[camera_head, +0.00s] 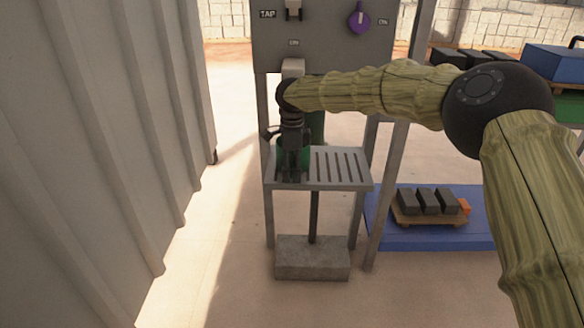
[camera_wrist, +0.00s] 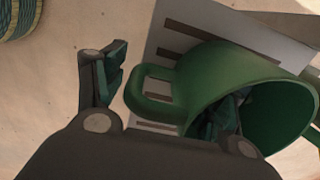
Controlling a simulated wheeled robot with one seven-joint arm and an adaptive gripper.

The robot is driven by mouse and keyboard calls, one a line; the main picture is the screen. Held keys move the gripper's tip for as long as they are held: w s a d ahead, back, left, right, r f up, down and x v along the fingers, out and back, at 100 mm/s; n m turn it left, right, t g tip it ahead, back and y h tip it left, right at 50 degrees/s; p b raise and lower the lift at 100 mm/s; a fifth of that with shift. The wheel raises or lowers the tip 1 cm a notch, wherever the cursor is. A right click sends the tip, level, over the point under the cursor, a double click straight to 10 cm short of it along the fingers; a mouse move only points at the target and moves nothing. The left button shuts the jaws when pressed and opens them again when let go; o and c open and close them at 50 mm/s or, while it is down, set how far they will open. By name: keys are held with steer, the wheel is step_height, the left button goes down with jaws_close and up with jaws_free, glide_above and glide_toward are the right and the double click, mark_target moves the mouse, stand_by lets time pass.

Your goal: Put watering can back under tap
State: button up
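The green watering can (camera_wrist: 215,75) fills the right of the wrist view, with its open mouth to the right and its loop handle (camera_wrist: 148,98) to the left. My gripper (camera_wrist: 172,92) is open around the handle side: one finger is left of the handle, the other reaches into the mouth. Contact cannot be told. In the head view my gripper (camera_head: 292,168) points down over the left part of the slatted shelf (camera_head: 345,185) and hides most of the can (camera_head: 318,125). The tap (camera_head: 293,68) is above, partly behind my wrist.
The grey panel (camera_head: 325,45) carries a purple knob (camera_head: 358,17) and a switch (camera_head: 293,9). A corrugated wall (camera_head: 100,130) stands close on the left. Dark blocks (camera_head: 426,200) lie on a pallet over a blue base (camera_head: 420,238) at right. The shelf's right half is bare.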

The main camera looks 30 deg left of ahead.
steer(key=shift+r, duration=0.1)
step_height(320, 180, up, 12)
steer(key=p, duration=0.8)
steer(key=shift+d, duration=0.15)
stand_by(0.4)
